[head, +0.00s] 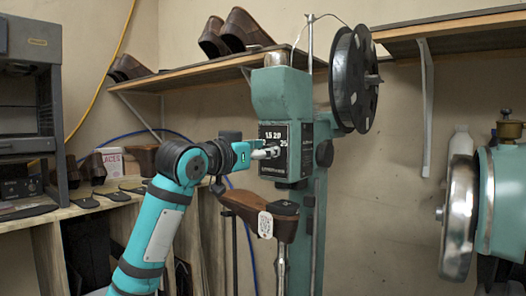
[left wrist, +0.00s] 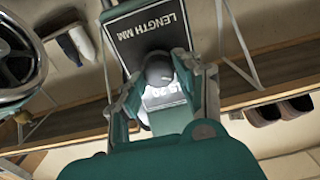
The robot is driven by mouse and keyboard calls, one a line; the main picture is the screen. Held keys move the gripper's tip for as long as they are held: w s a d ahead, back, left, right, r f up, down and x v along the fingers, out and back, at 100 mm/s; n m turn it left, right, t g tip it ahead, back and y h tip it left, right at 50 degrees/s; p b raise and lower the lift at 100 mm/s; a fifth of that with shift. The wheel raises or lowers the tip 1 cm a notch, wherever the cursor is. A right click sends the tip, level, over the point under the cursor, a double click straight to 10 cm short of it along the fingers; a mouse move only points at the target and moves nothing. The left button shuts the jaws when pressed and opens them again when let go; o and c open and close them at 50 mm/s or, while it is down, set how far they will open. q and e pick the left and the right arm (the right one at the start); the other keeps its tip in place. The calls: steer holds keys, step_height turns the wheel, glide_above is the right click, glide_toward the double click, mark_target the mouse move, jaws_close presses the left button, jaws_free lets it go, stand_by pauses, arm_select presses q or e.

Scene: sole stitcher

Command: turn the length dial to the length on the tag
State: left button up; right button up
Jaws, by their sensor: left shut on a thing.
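The green stitcher (head: 280,95) stands in the middle of the head view. Its black dial plate (head: 305,165) shows "15", "20" and "25". In the left wrist view the plate (left wrist: 150,35) reads "LENGTH MM". My left gripper (head: 272,152) reaches in from the left and is shut on the length dial (left wrist: 158,70), a dark round knob between the two fingers. The gripper hides the dial's pointer and part of the scale. A white tag (head: 265,224) hangs at a brown shoe (head: 250,207) below the plate; its writing is too small to read. My right gripper is not in view.
A black spool (head: 347,78) sits at the stitcher's upper right. A wall shelf (head: 205,70) with brown shoes (head: 235,32) is behind. A green machine with a metal wheel (head: 460,215) stands at the right. A bench (head: 50,215) with soles is at the left.

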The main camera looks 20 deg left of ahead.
arm_select(q)
steer(key=shift+s+d+f+m+p, duration=0.1)
steer(key=shift+f+m+p, duration=0.1)
steer(key=shift+m+p, duration=5.55)
steer(key=shift+d+f+m+p, duration=0.1)
steer(key=shift+f+m+p, duration=0.05)
steer(key=shift+m+p, duration=5.6)
steer(key=shift+m+b, duration=0.4)
steer(key=shift+m, duration=0.1)
steer(key=o, duration=1.1)
steer(key=shift+a, duration=0.1)
steer(key=v, duration=1.2)
